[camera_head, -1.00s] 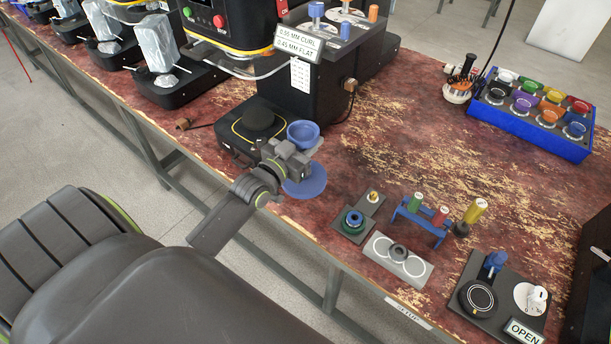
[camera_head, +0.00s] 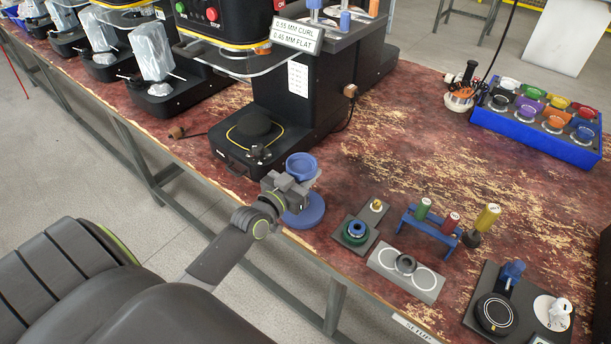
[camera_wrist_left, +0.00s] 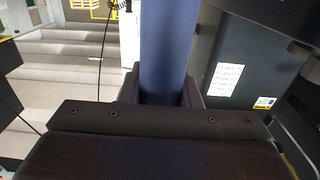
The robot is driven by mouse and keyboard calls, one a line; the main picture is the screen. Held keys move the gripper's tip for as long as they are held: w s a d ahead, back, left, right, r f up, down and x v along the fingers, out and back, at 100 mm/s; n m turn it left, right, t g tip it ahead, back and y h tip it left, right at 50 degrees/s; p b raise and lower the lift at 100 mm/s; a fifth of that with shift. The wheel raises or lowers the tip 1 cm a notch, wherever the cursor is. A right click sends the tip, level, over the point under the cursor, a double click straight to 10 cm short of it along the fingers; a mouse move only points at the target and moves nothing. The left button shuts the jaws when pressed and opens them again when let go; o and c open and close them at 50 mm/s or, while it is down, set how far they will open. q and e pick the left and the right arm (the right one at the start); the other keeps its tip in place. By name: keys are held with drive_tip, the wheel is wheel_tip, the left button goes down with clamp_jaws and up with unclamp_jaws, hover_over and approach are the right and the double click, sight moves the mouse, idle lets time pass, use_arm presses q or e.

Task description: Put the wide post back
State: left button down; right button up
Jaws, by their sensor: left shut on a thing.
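A blue post (camera_head: 301,166) with a wide cup-like top and a wide round base (camera_head: 303,212) is in my left gripper (camera_head: 294,188). The gripper is shut around its narrower middle, and the post looks about upright. In the left wrist view the blue shaft (camera_wrist_left: 164,45) stands between the fingers. In the head view the post is near the table's front edge, in front of the black seamer base (camera_head: 232,165). I cannot tell whether its bottom touches the table. My right gripper is not in view.
To the right stand a dark plate with a green-and-blue ring (camera_head: 355,231), a grey plate with white circles (camera_head: 432,280), a blue rack (camera_head: 432,232) and a black gauge board (camera_head: 468,319). A blue tray (camera_head: 540,138) of coloured cups is further back. The middle table is clear.

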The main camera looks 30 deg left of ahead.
use_arm(q)
drive_tip(key=shift+f, duration=0.1)
drive_tip(key=c, duration=1)
unclamp_jaws()
drive_tip(key=shift+c, duration=0.2)
drive_tip(key=shift+r, duration=0.3)
drive_tip(key=s, duration=1.2)
drive_tip(key=shift+a+b, duration=0.45)
drive_tip(key=shift+f, duration=0.15)
